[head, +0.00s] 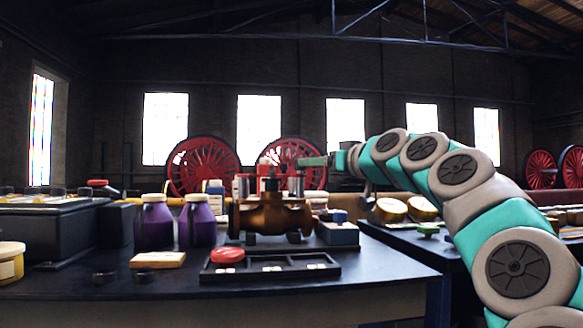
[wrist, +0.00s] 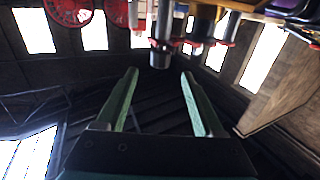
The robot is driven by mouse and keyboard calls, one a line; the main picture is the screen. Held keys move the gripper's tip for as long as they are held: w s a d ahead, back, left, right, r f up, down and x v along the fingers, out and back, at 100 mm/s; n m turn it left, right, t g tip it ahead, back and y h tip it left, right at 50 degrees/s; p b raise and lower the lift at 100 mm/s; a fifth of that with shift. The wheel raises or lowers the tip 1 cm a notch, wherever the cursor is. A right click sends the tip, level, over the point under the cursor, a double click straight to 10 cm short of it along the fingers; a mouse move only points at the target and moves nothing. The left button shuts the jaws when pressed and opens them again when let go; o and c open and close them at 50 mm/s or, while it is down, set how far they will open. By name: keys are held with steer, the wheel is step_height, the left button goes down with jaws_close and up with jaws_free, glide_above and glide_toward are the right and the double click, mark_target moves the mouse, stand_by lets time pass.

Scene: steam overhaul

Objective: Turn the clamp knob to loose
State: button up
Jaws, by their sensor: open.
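A brass valve body (head: 275,216) stands on the dark bench near the picture's middle, with a dark upright stem (head: 271,182) on top. I cannot tell for certain which part is the clamp knob or how it is turned. My gripper (head: 308,161) reaches in from the right, above the valve's right side. In the wrist view its two green fingers (wrist: 159,73) are apart with nothing between them. A dark-ended grey cylinder (wrist: 160,56) shows just beyond the fingertips, seemingly upside down; contact is not visible.
Two purple bottles (head: 175,222) stand left of the valve. A black compartment tray (head: 300,267) with a red round piece (head: 227,255) lies in front. A blue-topped box (head: 339,233) sits to the right. A dark case (head: 50,230) fills the left. The front bench edge is mostly clear.

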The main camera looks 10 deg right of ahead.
mark_target(300, 167)
steer(key=x, duration=0.5)
steer(key=shift+w+f, duration=0.15)
steer(key=shift+w+a, duration=0.1)
steer(key=shift+w, duration=0.2)
steer(key=shift+p+x, duration=0.3)
steer(key=shift+x, duration=0.45)
jaws_close()
